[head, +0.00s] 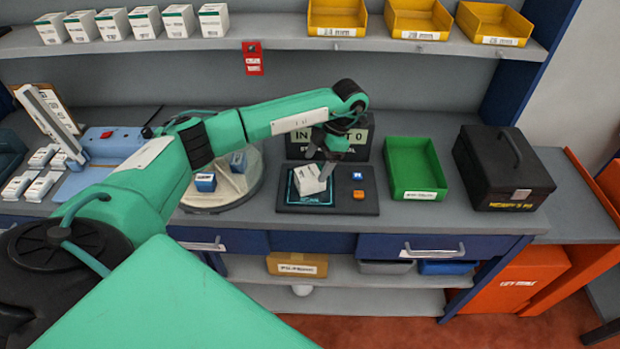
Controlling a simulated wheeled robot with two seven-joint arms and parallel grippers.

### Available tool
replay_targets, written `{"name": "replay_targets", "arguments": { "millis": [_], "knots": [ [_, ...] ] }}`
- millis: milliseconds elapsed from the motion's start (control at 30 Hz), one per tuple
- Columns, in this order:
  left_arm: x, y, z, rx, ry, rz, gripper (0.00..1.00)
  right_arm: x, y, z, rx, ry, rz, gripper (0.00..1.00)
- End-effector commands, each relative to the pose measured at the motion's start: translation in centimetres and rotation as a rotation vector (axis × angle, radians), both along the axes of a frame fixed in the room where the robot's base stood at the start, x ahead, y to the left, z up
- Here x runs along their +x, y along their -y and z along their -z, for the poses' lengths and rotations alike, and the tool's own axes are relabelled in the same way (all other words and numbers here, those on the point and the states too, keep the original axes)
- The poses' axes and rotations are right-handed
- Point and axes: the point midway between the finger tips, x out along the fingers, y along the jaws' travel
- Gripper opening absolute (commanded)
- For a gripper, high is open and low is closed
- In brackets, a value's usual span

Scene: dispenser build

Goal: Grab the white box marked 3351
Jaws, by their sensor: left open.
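My left gripper (326,158) is over the dark scale-like pad (345,203). It is open. A white box (307,181) sits tilted on the pad's blue-edged plate, right below or between the fingers; I cannot tell whether they touch it. Any number on it cannot be read. Several other white boxes (179,21) stand in a row on the upper shelf at the left, their labels too small to read. My right gripper is not in view.
A green tray (413,168) and a black case (503,168) stand right of the pad. A round turntable (213,197) with small blue-and-white boxes is at its left, partly behind my arm. Yellow bins (418,18) line the upper shelf.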

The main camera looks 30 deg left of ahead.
Motion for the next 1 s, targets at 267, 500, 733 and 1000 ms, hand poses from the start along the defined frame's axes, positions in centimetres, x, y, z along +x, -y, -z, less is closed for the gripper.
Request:
{"name": "replay_targets", "arguments": {
  "millis": [267,500,733,1000],
  "knots": [
    [-0.6,-0.5,1.3,-0.001,-0.001,0.000,0.76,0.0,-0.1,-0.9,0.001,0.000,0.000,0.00],
    [-1.9,-1.4,3.7,-0.001,-0.003,0.000,0.76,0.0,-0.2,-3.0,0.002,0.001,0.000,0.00],
    [-2.4,-1.8,5.5,-0.003,0.000,0.002,0.76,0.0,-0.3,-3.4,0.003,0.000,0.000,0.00],
    [-2.3,-1.8,5.5,-0.002,0.001,0.002,0.61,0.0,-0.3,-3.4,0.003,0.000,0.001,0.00]
  ]
}}
